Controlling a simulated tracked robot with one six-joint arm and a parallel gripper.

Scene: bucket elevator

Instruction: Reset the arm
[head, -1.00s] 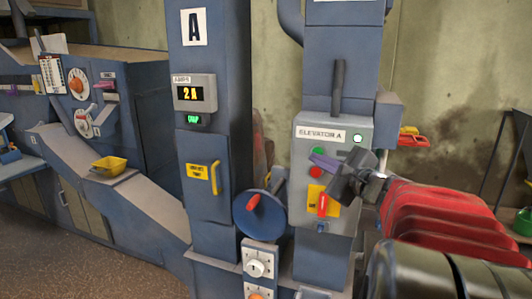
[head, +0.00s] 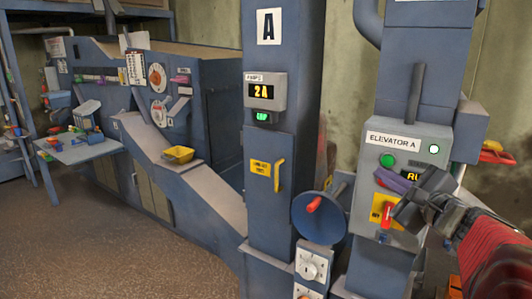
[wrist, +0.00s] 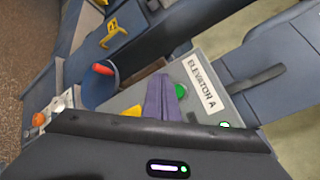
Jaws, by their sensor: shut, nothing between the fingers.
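My gripper (head: 385,178) is in front of the grey Elevator A control panel (head: 363,148) at the right of the head view. Its purple fingers are shut with nothing between them; they also show in the wrist view (wrist: 160,97). A gap between fingers and panel cannot be judged. A green button (head: 387,160) on the panel is lit, and it shows in the wrist view (wrist: 181,91). A display (head: 412,176) is partly covered by my gripper and shows "RU". A red switch handle (head: 387,215) is below the fingers on a yellow plate (head: 376,207).
A blue column (head: 285,130) marked A carries a meter (head: 265,91) reading 2A. A blue handwheel (head: 320,218) with a red knob sticks out left of the panel. A yellow tray (head: 178,155) rests on the sloped chute. Open floor (head: 110,240) lies at the left.

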